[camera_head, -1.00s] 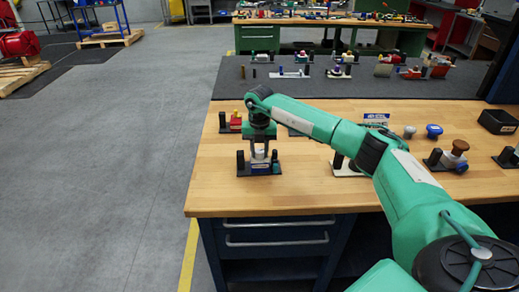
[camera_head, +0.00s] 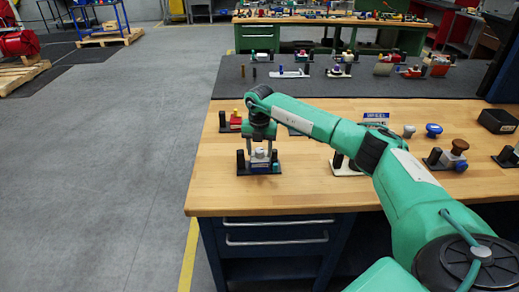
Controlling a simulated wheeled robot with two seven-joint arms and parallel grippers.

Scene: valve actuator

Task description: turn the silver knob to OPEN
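The valve actuator (camera_head: 259,170) sits on a dark base near the front left of the wooden workbench (camera_head: 225,196). A silver-grey knob (camera_head: 260,154) shows on top of it, small in the view. My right gripper (camera_head: 261,149) points straight down over this knob, with one finger on each side of it. The fingers look spread apart; whether they touch the knob is too small to tell. The OPEN marking cannot be read. My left gripper is not in view.
A red and yellow fixture (camera_head: 234,122) stands behind the actuator. A blue knob (camera_head: 433,131), a brown-topped fixture (camera_head: 457,150) and a black bin (camera_head: 498,121) are at the right. The bench's left edge is close to the actuator.

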